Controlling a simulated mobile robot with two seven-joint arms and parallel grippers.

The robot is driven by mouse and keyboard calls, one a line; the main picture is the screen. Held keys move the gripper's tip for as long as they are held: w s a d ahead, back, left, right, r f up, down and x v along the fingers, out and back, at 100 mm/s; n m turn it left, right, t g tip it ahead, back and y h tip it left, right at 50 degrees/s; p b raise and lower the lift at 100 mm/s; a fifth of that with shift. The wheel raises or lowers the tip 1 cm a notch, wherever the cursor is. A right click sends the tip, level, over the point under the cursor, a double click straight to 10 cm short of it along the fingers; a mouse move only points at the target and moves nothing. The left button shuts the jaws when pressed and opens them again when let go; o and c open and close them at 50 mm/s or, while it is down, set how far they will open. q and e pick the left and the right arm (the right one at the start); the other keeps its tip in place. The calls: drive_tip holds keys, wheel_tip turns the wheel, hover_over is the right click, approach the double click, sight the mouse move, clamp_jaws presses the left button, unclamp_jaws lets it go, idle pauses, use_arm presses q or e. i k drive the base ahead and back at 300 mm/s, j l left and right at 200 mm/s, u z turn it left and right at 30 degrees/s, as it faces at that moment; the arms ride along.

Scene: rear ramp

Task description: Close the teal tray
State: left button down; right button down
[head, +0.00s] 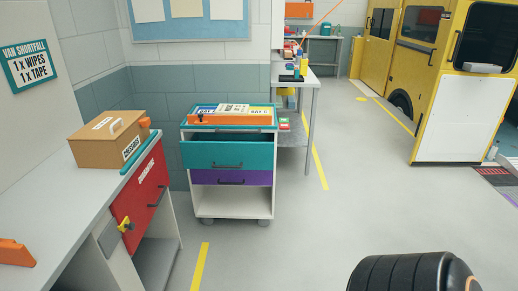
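The teal tray (205,155) is the upper drawer of a white wheeled cart (188,190) standing against the wall. Its front stands forward of the cart and its dark inside shows above the front edge, so it is partly open. A dark handle (228,165) is on its front. What lies inside it cannot be made out. Neither gripper is in view. A black ribbed part of my own arm shows at the bottom right, away from the cart.
A purple drawer (205,179) sits below the teal tray. A bench (60,215) with a cardboard box (95,152) and a red front (138,190) stands at left. A grey table (314,90) is behind right; a yellow vehicle (432,75) stands farther right. The middle floor is clear.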

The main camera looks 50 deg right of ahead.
sight(206, 151)
drive_tip(key=z, duration=1.4)
drive_tip(key=i+l, duration=0.1)
drive_tip(key=i, duration=0.35)
drive_tip(key=i+l, duration=0.1)
drive_tip(key=i, duration=0.35)
drive_tip(key=i+l+u, duration=0.1)
drive_tip(key=i, duration=0.3)
